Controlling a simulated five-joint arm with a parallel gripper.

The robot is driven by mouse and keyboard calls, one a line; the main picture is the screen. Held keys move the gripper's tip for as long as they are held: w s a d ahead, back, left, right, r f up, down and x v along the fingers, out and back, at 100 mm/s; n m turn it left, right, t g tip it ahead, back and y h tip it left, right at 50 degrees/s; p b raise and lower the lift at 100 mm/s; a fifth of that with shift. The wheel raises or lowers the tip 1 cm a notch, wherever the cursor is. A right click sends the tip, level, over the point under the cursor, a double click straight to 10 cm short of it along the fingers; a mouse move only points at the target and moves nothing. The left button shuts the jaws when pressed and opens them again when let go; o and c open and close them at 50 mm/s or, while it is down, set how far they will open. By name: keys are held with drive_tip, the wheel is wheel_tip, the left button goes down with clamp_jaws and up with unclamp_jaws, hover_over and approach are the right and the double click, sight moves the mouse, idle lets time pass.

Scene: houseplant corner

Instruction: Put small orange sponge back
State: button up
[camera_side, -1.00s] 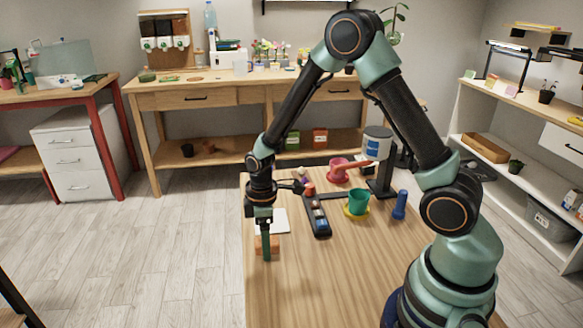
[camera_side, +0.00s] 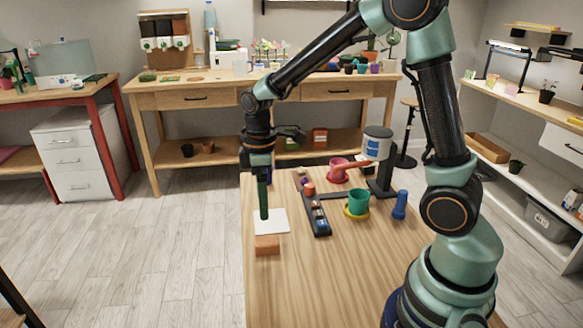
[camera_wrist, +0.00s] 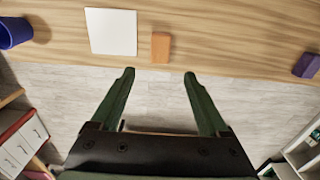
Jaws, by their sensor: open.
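The small orange sponge (camera_side: 267,246) lies on the wooden table just in front of a white square pad (camera_side: 278,225), near the table's left edge. In the wrist view the sponge (camera_wrist: 160,47) lies to the right of the pad (camera_wrist: 111,31), with a narrow gap between them. My gripper (camera_side: 264,216) points down and appears over or near the pad in the side view; its exact height is hard to tell. In the wrist view my gripper (camera_wrist: 160,73) is open, with its two green fingers spread and nothing between them. The sponge is clear of the fingers.
A dark tray (camera_side: 318,224) with small items stands right of the pad. Beyond it are a green pot (camera_side: 358,199), a blue cylinder (camera_side: 400,205) and a red watering can (camera_side: 351,168). A purple block (camera_wrist: 307,66) shows in the wrist view. The table's front is clear.

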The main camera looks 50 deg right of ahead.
drive_tip(key=s+r+m+t, duration=0.5)
drive_tip(key=s+r+m, duration=0.4)
drive_tip(key=r, duration=0.3)
drive_tip(key=shift+s+r+t, duration=0.15)
drive_tip(key=shift+s+t, duration=0.15)
drive_tip(key=shift+s, duration=0.35)
